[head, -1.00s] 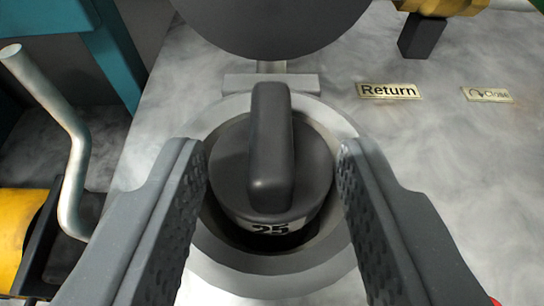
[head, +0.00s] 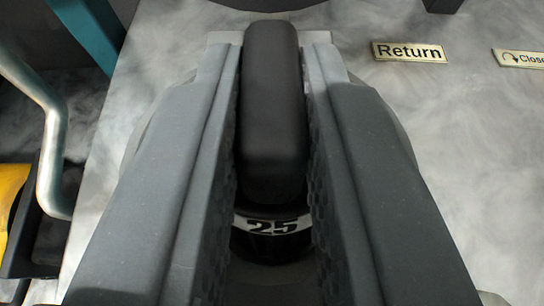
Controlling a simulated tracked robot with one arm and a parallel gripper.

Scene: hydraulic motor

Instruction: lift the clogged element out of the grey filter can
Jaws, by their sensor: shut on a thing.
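The clogged element (head: 272,120) shows in the head view as a dark grey cap with an upright bar handle and a white label reading "25". My gripper (head: 272,85) is shut on the bar handle, one jaw pressed along each side. The label band sits below the handle, between the jaws. The grey filter can (head: 402,140) is mostly hidden behind my jaws; only part of its round rim shows. I cannot tell from this view whether the element sits fully in the can.
A "Return" plate (head: 409,52) and a "Close" plate (head: 522,58) lie on the grey panel to the right. A bent metal pipe (head: 52,140) and a yellow part (head: 10,195) stand at the left. A dark round part (head: 265,4) is at the top edge.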

